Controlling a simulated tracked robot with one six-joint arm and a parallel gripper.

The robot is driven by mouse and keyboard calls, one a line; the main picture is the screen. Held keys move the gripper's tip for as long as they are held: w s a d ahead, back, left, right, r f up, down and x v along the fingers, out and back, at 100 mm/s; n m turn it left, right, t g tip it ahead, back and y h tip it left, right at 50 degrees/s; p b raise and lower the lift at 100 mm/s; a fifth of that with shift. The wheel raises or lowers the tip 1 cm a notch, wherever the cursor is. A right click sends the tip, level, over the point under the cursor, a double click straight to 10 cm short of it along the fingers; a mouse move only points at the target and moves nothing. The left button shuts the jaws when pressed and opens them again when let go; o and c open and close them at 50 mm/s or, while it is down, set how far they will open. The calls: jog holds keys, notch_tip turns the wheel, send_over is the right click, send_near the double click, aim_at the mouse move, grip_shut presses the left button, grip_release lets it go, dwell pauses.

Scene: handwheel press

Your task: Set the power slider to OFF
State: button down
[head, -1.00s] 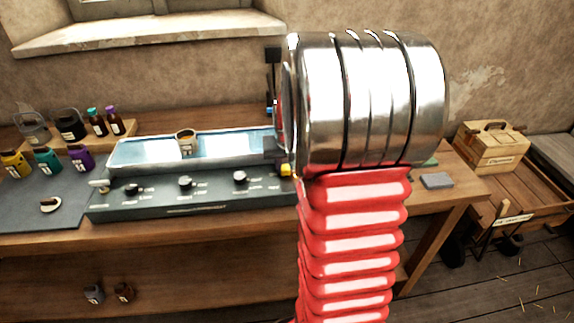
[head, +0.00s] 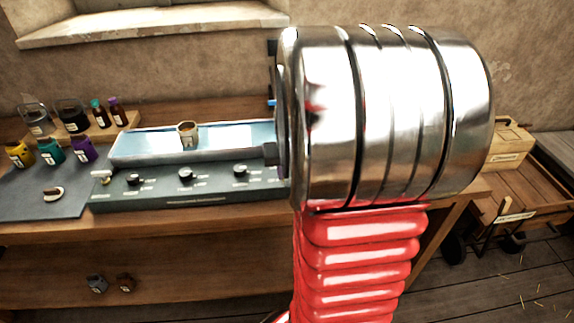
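The dark control panel (head: 215,196) lies along the front of the pale blue tray-like bed (head: 150,150) on the wooden bench. Three black knobs show on it: left (head: 135,179), middle (head: 186,174) and right (head: 240,170). A small cream knob (head: 102,176) stands at its left end. The labels are too small to read, and I cannot make out which control is the power slider. The panel's right end is hidden behind my arm's large silver wrist housing. My gripper's fingers are hidden by it too, so their opening and contact do not show.
A cup (head: 187,135) stands at the bed. Colored jars (head: 50,152) and small bottles (head: 98,113) stand at the left, near a dark mat (head: 35,190). A wooden box (head: 508,145) sits on a cart at the right.

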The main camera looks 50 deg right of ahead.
jog(key=shift+s, duration=0.15)
jog(key=c, duration=1.5)
grip_release()
jog(key=shift+a+r, duration=0.1)
jog(key=v, duration=1.3)
jog(key=shift+s+a+r, duration=0.1)
jog(key=shift+s+r, duration=0.05)
jog(key=shift+r, duration=0.05)
